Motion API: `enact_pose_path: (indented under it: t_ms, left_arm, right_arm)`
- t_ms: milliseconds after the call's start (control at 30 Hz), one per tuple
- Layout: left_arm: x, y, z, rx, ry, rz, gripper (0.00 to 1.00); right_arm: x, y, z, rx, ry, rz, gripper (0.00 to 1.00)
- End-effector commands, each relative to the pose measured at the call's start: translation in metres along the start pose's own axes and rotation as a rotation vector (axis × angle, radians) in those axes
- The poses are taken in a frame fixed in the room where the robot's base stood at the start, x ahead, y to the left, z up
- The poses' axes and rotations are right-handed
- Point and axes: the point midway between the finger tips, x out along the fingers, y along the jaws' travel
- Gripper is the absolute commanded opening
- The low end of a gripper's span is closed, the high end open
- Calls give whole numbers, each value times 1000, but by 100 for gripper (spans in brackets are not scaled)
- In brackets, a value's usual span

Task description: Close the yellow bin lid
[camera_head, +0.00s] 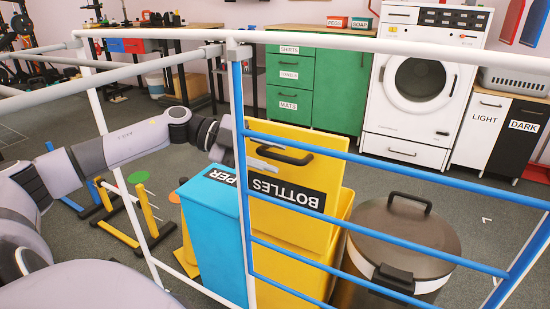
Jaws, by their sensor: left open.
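The yellow bin (343,224) stands in the middle, behind a white and blue rail frame. Its yellow lid (325,171) is raised and steeply tilted, with a black handle (283,154) near its top and an upside-down "BOTTLES" label (290,191). My left gripper (262,156) is open at the lid's left edge, close to the handle's left end. A frame post partly hides the gripper, and I cannot tell whether it touches the lid. My right gripper is not in view.
A blue bin (216,235) stands close on the left and a lidded metal bin (405,240) on the right. The rail frame (390,173) crosses the foreground. Green drawers (290,75) and a washing machine (420,85) stand behind, with free floor before them.

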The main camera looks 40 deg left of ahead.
Motion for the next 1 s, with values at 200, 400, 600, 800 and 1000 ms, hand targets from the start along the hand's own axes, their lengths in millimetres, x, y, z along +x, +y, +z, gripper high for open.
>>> enact_pose_path:
  t_ms: [200,400,600,800,1000]
  left_arm:
    - [12,-1,-1,3,1,-2,40]
    - [15,-1,-1,2,1,-1,40]
    - [15,-1,-1,2,1,0,40]
    - [15,-1,-1,2,1,0,0]
    - [15,-3,-1,2,1,-1,0]
  right_arm:
    - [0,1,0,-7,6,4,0]
    - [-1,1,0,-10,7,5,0]
    - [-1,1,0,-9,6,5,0]
    - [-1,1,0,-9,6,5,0]
    - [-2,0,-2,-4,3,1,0]
